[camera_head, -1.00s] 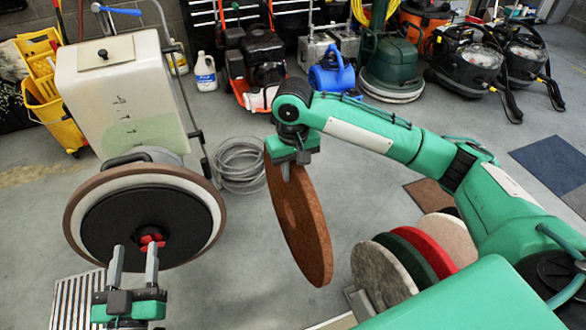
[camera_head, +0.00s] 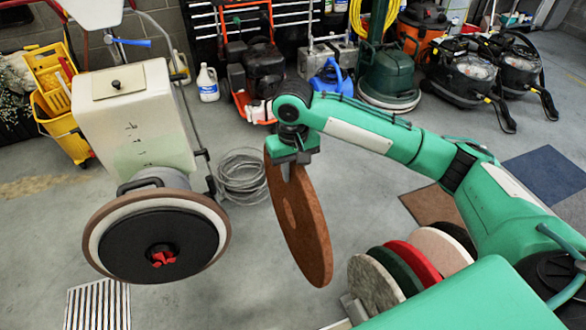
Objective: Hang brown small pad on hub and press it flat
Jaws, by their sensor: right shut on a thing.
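A brown round pad (camera_head: 300,222) hangs nearly edge-on from my right gripper (camera_head: 292,160), which is shut on its upper rim. The floor machine's black disc (camera_head: 125,240) faces me at the left, with a red hub (camera_head: 162,256) at its centre and a white and brown ring around it. The pad is held to the right of the disc, apart from it, with floor showing between them. My left gripper is out of the picture.
A rack of several upright pads (camera_head: 378,285) stands at the lower right, below my right arm. A coiled hose (camera_head: 242,177) lies behind the held pad. A striped grate (camera_head: 97,306) is at the lower left. Machines line the back wall, and a yellow mop bucket (camera_head: 62,120) is at the left.

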